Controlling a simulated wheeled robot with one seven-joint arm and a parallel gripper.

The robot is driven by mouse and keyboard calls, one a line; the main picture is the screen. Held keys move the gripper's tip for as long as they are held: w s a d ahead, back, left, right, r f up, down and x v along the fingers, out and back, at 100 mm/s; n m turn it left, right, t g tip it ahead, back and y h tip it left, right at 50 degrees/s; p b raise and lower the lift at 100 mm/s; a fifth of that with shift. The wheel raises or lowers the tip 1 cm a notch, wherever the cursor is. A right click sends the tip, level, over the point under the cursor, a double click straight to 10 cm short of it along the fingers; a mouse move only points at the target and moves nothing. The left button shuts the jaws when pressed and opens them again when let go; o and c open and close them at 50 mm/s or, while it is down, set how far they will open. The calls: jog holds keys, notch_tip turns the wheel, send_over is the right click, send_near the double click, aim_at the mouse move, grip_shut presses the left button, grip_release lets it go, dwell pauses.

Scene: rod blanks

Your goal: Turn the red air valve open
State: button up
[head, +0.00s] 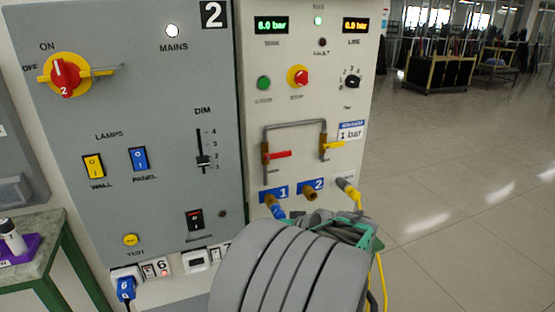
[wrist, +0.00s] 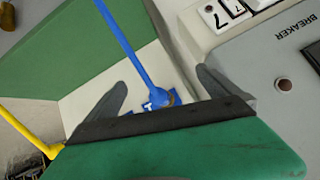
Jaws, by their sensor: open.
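The red air valve (head: 279,155) is a small red lever on a brass body, on the left leg of a grey pipe loop on the white panel. Its handle lies roughly level, pointing right across the pipe. My gripper (wrist: 160,92) is open and empty in the wrist view, its two dark fingers apart. In the head view my grey arm stands low in front of the panel, below the valve and apart from it, and hides most of the gripper. The red valve is not seen in the wrist view.
A yellow valve (head: 333,145) sits on the right pipe leg. Below are blue label 1 (head: 273,192), a blue plug (head: 276,208), a brass port (head: 309,194) and a yellow hose plug (head: 347,190). The wrist view shows a blue hose (wrist: 128,45). Open floor lies right.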

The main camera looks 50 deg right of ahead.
jog(key=d+r+t+h, duration=0.2)
jog(key=d+r, duration=0.2)
jog(key=n+t+h, duration=0.2)
jog(key=t+h, duration=0.1)
jog(key=t, duration=0.1)
send_near(279, 155)
jog(key=x, duration=0.3)
jog(key=p+x, duration=0.2)
jog(key=x, duration=0.5)
jog(key=shift+w+d, duration=0.1)
jog(key=shift+w, duration=0.2)
jog(key=shift+f, duration=0.1)
